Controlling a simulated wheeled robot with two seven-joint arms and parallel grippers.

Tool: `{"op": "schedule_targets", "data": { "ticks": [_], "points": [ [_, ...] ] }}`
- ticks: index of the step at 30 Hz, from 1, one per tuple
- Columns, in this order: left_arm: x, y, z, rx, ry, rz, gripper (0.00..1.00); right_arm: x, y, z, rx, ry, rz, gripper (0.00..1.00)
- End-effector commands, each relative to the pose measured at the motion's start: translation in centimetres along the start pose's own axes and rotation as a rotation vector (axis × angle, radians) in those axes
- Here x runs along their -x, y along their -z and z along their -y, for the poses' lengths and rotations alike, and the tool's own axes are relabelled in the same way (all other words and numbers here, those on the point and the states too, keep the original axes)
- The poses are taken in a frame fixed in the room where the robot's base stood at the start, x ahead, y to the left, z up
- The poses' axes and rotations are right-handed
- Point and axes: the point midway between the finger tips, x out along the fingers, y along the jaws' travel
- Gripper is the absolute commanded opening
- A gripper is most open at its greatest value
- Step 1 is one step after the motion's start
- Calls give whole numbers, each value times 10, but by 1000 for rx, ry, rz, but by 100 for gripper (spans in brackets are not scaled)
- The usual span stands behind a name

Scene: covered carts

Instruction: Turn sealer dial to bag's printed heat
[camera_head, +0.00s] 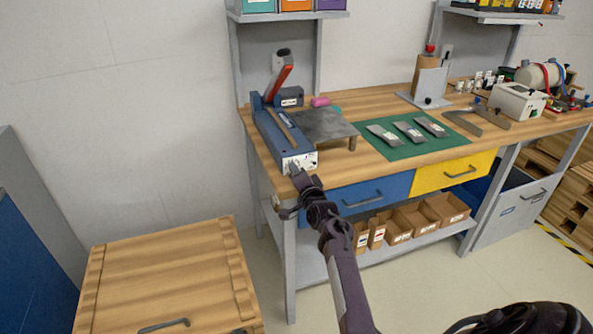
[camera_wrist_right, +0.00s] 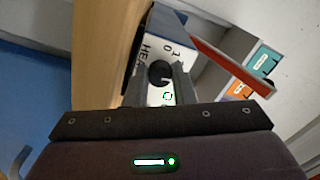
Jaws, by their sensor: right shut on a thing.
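The blue heat sealer (camera_head: 268,128), with its red-handled arm (camera_head: 281,82) raised, stands at the left end of the workbench. Its white front panel (camera_head: 300,161) faces me. In the right wrist view the black dial (camera_wrist_right: 159,73) sits on this panel, near a partly visible "HEAT" and the marks 0 and 1. My right gripper (camera_head: 294,170) is at the panel, its fingers shut on the dial; they hide part of the scale. Several flat grey pouches, among them a middle one (camera_head: 408,131), lie on a green mat (camera_head: 400,149); their print is too small to read. My left gripper is not in view.
A dark grey plate (camera_head: 322,125) stands beside the sealer, with a pink item (camera_head: 320,101) behind it. Blue (camera_head: 368,193) and yellow (camera_head: 453,172) drawers are below the bench top. A wooden crate (camera_head: 170,275) stands at the lower left. Clear floor lies between crate and bench.

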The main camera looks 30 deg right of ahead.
Motion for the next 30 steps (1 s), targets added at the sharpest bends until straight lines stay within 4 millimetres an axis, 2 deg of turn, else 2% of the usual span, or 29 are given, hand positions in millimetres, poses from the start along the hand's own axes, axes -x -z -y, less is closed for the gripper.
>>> {"op": "schedule_targets", "data": {
  "ticks": [15, 24, 30],
  "points": [
    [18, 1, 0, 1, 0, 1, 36, 0, 0, 1, -466, -1, 0, 0],
    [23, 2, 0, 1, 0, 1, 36, 0, 0, 0, -633, -1, 0, 0],
    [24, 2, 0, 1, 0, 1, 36, 0, 0, -1, -685, -2, 0, 0]
  ]
}}
